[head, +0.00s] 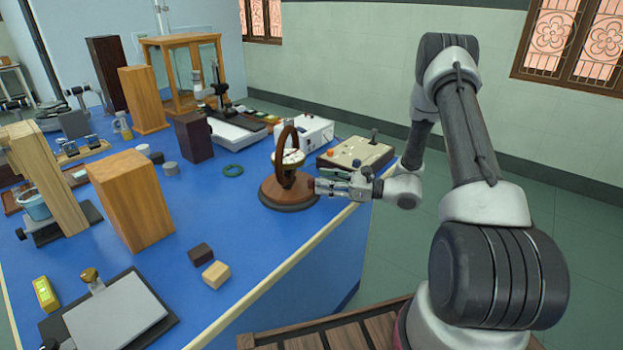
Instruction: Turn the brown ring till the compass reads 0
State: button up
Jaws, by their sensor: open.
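The brown ring (279,152) stands upright on a round brown wooden base (288,198) near the right edge of the blue bench. The compass (293,157) is a pale disc set within the ring; its reading is too small to make out. My gripper (322,186) reaches in from the right at the height of the lower ring and base. Its fingers are apart and appear empty. They are close to the ring's right side, but I cannot tell whether they touch it.
A beige control box (355,153) and a white box (303,132) stand behind my gripper. Wooden blocks (132,200) stand farther left.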

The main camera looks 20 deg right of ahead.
aim_at(312, 179)
jog(key=shift+x, duration=2.25)
grip_shut()
